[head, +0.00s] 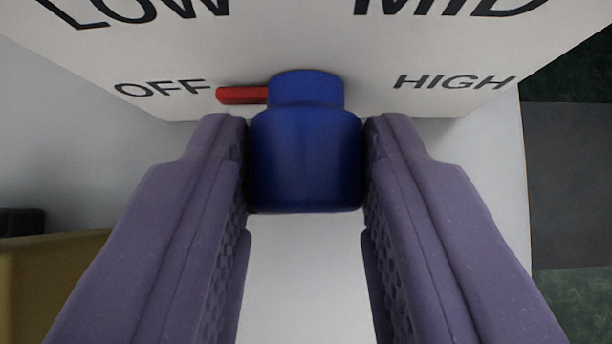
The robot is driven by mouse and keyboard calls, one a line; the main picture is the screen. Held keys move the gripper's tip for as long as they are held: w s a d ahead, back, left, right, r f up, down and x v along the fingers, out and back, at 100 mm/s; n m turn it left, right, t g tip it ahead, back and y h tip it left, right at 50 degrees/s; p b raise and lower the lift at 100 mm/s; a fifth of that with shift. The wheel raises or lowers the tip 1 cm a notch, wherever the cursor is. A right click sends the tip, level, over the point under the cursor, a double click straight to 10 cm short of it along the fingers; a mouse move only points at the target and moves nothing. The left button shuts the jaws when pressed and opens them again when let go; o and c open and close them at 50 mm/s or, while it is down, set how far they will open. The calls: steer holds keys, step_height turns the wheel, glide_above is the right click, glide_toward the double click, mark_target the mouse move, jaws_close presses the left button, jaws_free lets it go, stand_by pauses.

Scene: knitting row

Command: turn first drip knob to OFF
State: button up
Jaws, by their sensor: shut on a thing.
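The blue drip knob (305,160) stands out from a white panel (285,45) in the head view. Its red pointer (243,95) extends left, toward the printed word OFF (160,88). My gripper (306,165) is shut on the knob, with one purple finger on its left side and one on its right. LOW, MID and HIGH are also printed on the panel; LOW and MID are partly cut off by the top edge of the view.
A yellow-brown object (50,285) is at the lower left, with a dark object (22,222) behind it. Dark grey and green surfaces (570,160) lie at the right, beyond the white body's edge. No other knob is in view.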

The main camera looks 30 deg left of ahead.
steer(key=shift+h, duration=0.3)
stand_by(0.4)
steer(key=o, duration=1)
steer(key=shift+o, duration=0.2)
steer(key=shift+s, duration=0.1)
steer(key=p+v, duration=0.2)
steer(key=v, duration=0.5)
steer(key=shift+s+r, duration=0.25)
